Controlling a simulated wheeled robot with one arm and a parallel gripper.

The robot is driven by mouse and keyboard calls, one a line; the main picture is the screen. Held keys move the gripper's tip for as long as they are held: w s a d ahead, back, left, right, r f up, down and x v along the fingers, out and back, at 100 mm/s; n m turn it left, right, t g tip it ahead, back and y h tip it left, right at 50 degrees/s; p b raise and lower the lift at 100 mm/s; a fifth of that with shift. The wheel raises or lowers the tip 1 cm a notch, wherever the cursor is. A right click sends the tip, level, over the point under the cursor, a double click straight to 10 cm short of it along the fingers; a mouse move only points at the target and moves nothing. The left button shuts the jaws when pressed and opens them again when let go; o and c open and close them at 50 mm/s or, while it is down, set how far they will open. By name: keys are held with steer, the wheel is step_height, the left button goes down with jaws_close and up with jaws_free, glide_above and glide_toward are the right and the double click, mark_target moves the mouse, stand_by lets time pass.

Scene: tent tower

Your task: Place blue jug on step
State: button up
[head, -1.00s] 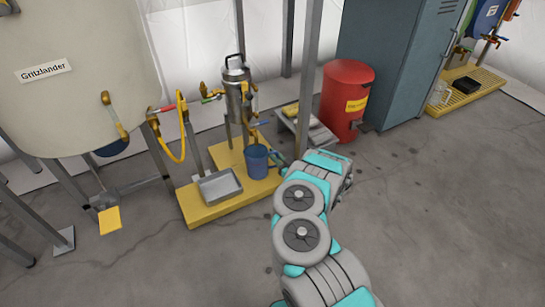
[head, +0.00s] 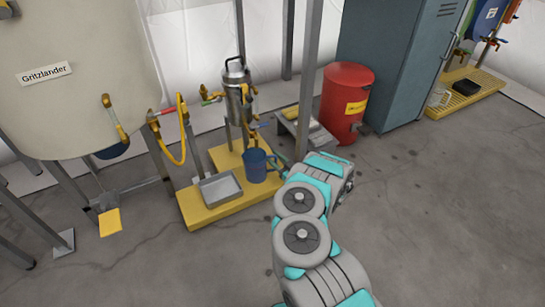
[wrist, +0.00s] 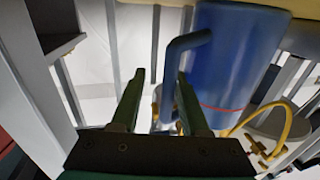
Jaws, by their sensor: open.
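The blue jug (head: 256,167) stands upright on the yellow platform, right of the metal tray. In the wrist view, which is upside down, the jug (wrist: 235,60) fills the upper right, with its handle (wrist: 184,45) toward my gripper. My gripper (wrist: 158,85) is open, and the handle appears between its two green fingers; contact cannot be told. In the head view my gripper (head: 282,170) is at the jug's right side, mostly hidden by my arm. A low grey step (head: 318,136) stands behind the post, with a yellow item on it.
A yellow platform (head: 210,213) carries a grey tray (head: 220,187) and a steel canister (head: 236,95) with taps. A grey post (head: 308,80) rises close to my gripper. A red bin (head: 347,100) stands beside the step. The floor at right is clear.

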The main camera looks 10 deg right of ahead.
steer(key=p+v, duration=0.3)
steer(key=v, duration=0.8)
steer(key=shift+s, duration=0.2)
